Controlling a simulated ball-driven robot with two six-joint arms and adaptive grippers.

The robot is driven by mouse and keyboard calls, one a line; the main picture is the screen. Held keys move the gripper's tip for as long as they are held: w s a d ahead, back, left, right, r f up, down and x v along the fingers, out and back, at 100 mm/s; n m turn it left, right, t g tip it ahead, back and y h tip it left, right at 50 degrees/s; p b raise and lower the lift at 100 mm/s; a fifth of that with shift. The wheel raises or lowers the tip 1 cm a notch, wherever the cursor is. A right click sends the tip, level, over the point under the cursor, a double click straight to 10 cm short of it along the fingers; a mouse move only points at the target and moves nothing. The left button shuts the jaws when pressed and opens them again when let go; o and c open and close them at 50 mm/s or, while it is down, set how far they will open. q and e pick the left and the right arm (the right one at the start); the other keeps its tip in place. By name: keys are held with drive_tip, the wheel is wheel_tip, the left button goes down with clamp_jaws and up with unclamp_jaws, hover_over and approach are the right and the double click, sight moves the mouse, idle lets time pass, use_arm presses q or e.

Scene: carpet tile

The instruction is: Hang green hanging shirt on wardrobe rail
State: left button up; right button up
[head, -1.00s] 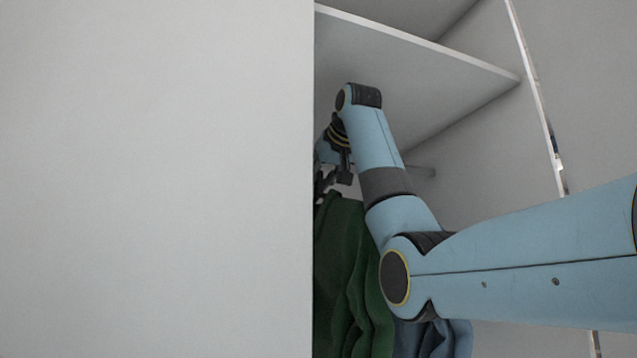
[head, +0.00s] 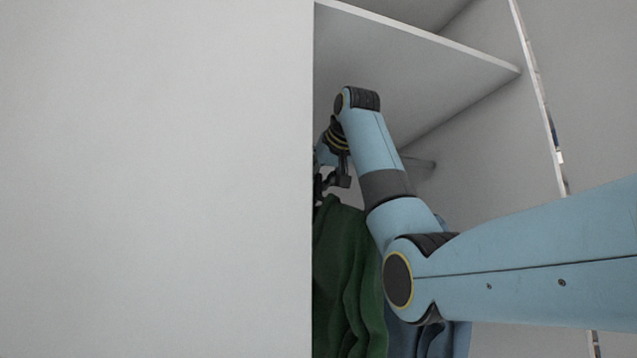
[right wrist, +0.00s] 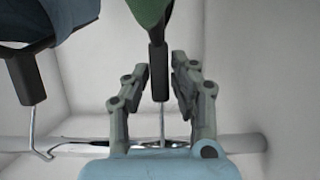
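The green shirt (head: 345,275) hangs inside the wardrobe, partly hidden by the side panel and my right arm. Its top edge also shows in the right wrist view (right wrist: 148,10). My right gripper (right wrist: 161,82) is open, with one finger on each side of the dark neck of the shirt's hanger (right wrist: 158,72) and gaps beside it. The thin metal hook (right wrist: 162,122) reaches the wardrobe rail (right wrist: 235,144); whether it bears on the rail is hard to tell. The rail's end also shows in the head view (head: 422,163). My left gripper is not in view.
A blue garment (head: 435,338) hangs to the right of the shirt. Its dark hanger (right wrist: 28,78) is hooked at the rail in the right wrist view. A shelf (head: 455,75) lies above, and a large pale panel (head: 155,180) blocks the left.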

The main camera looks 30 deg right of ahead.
drive_tip(key=o, duration=0.3)
drive_tip(key=shift+o, duration=0.2)
drive_tip(key=shift+w+f, duration=0.1)
drive_tip(key=shift+f, duration=0.05)
drive_tip(key=v, duration=1.2)
